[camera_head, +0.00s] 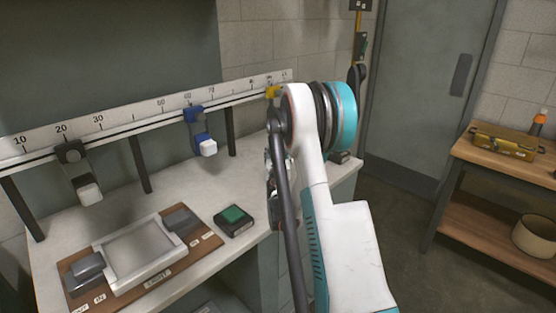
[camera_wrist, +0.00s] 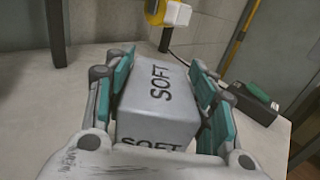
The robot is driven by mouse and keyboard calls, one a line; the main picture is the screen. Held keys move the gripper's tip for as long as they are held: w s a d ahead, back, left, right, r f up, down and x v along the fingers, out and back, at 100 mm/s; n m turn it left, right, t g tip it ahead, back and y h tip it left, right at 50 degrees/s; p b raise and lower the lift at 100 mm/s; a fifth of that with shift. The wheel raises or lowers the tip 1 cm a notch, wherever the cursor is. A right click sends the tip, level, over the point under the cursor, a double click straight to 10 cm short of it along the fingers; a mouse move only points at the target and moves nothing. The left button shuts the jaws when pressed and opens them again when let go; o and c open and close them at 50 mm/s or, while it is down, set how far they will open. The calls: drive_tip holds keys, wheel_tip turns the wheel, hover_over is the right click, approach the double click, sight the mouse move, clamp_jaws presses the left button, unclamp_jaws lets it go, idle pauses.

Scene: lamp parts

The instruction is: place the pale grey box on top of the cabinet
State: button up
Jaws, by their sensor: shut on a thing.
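The pale grey box (camera_wrist: 158,98), marked SOFT on two faces, fills the space between the fingers in the wrist view. My gripper (camera_wrist: 160,75) is shut on it, with a teal-padded finger on each side. In the head view my gripper (camera_head: 271,172) is mostly hidden behind my arm, and I cannot make out the box there. The cabinet (camera_head: 188,172) has a pale, worn top that also shows in the wrist view (camera_wrist: 70,95). The box is over this top; I cannot tell whether it touches it.
A ruled rail (camera_head: 130,111) on dark posts carries black, blue and yellow sliders. A framed plate (camera_head: 140,254) and a green-topped black box (camera_head: 233,219) occupy the front. A small dark block (camera_wrist: 250,101) stands right of the gripper. A wooden bench (camera_head: 510,160) is at right.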

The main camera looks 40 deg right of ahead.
drive_tip(key=shift+f, duration=0.55)
drive_tip(key=shift+f, duration=0.1)
drive_tip(key=o, duration=1.1)
drive_tip(key=shift+o, duration=0.2)
drive_tip(key=shift+r, duration=0.2)
drive_tip(key=v, duration=1)
drive_tip(key=shift+s+a+f+p, duration=0.15)
drive_tip(key=shift+f+p, duration=0.05)
drive_tip(key=shift+p, duration=0.15)
drive_tip(key=shift+b+v, duration=0.4)
drive_tip(key=shift+v, duration=0.4)
